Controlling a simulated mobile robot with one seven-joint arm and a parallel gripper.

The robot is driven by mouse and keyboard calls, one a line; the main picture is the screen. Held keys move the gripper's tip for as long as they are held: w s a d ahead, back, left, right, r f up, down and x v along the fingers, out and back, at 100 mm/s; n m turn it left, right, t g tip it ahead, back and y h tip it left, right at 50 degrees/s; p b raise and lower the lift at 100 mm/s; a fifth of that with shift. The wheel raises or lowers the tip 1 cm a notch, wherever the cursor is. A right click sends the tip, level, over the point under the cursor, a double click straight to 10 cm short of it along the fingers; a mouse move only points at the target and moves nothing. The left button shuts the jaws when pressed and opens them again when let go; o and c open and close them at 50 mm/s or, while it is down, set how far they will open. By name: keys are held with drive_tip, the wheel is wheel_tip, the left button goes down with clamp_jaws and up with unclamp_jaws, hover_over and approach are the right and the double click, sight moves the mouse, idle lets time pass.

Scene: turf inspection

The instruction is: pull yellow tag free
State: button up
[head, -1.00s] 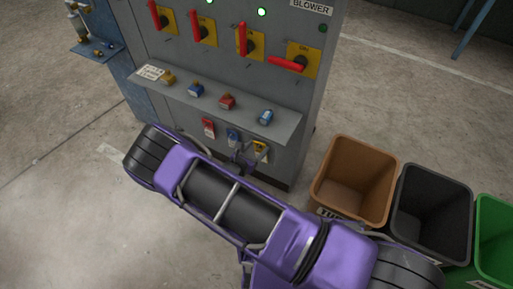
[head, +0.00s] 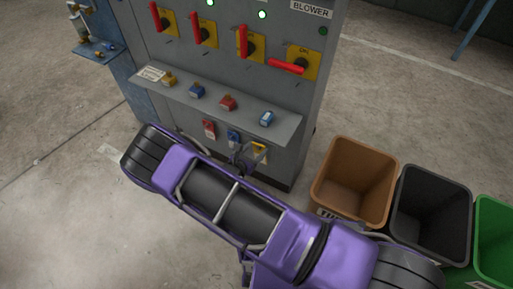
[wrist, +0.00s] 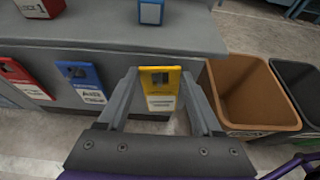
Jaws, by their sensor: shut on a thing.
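In the head view the yellow tag (head: 260,148) is partly covered by my gripper (head: 248,158), below the ledge. A blue tag (wrist: 83,82) and a red tag (wrist: 24,78) hang to its left.
The grey ledge (head: 215,98) carries several small coloured padlocks above the tags. Red switch handles sit higher on the panel. A brown bin (head: 352,180), a black bin (head: 432,210) and a green bin (head: 496,235) stand on the floor to the right.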

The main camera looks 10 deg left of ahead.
drive_tip(key=shift+s+a, duration=0.25)
drive_tip(key=shift+s, duration=0.45)
drive_tip(key=shift+s+a, duration=0.2)
drive_tip(key=shift+s, duration=0.45)
drive_tip(key=shift+s, duration=0.1)
drive_tip(key=shift+s+a, duration=0.3)
drive_tip(key=shift+s, duration=0.5)
drive_tip(key=shift+s+a, duration=0.25)
drive_tip(key=shift+s, duration=0.5)
drive_tip(key=shift+s+a, duration=0.3)
drive_tip(key=shift+s, duration=0.5)
